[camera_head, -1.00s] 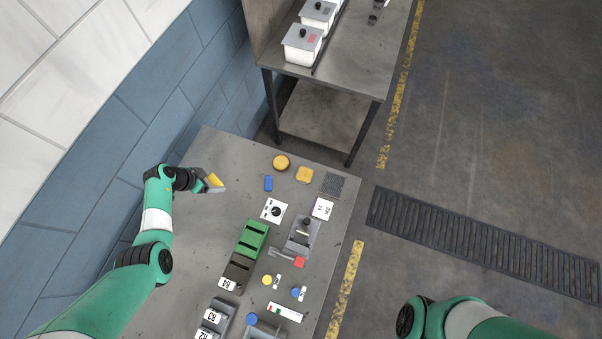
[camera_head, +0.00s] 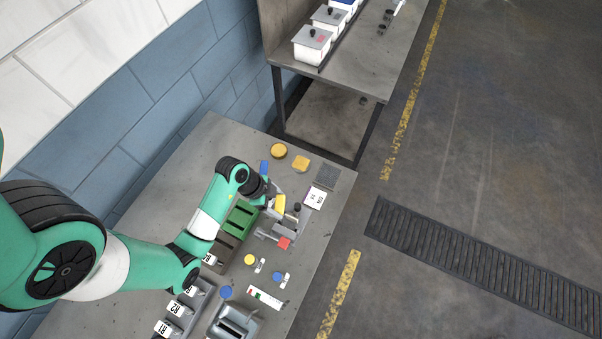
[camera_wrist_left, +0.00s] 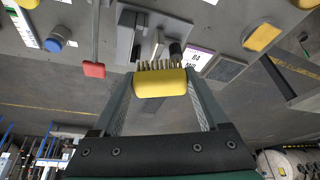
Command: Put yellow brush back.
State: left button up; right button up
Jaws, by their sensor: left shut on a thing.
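The yellow brush (camera_head: 279,203) is in my left gripper (camera_head: 274,198), over the table between the green slotted block (camera_head: 239,218) and the white label card (camera_head: 315,197). In the left wrist view the brush (camera_wrist_left: 161,84) lies crosswise between the two fingers, its yellow back toward the camera and its bristles pointing away. My left gripper is shut on it. Beyond the bristles is a grey fixture (camera_wrist_left: 151,30) with a black knob; whether the bristles touch it, I cannot tell. My right gripper is not in view.
A yellow round item (camera_head: 278,150), a yellow block (camera_head: 301,163) and a dark grey pad (camera_head: 326,177) lie at the table's far end. A red-ended tool (camera_head: 284,243) and a grey metal container (camera_head: 235,322) are nearer. The far-left table top is clear.

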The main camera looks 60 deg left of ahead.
pick_arm(q)
jog(key=w+a+f+b, duration=0.4)
jog(key=w+a+f, duration=0.1)
jog(key=w+a, duration=0.15)
jog(key=b, duration=0.3)
send_over(295, 184)
jog(key=s, duration=0.2)
notch_tip(295, 184, down, 4)
jog(key=shift+d+f, duration=0.1)
jog(key=shift+f, duration=0.1)
jog(key=shift+w+a+f, duration=0.1)
jog(key=shift+w+a, duration=0.15)
notch_tip(295, 184, down, 3)
jog(key=shift+w+a+f+b, duration=0.1)
jog(key=shift+w+a+b, duration=0.05)
jog(key=shift+b, duration=0.7)
jog(key=shift+f, duration=0.1)
jog(key=shift+f, duration=0.2)
jog(key=o, duration=1.2)
jog(key=shift+c, duration=0.2)
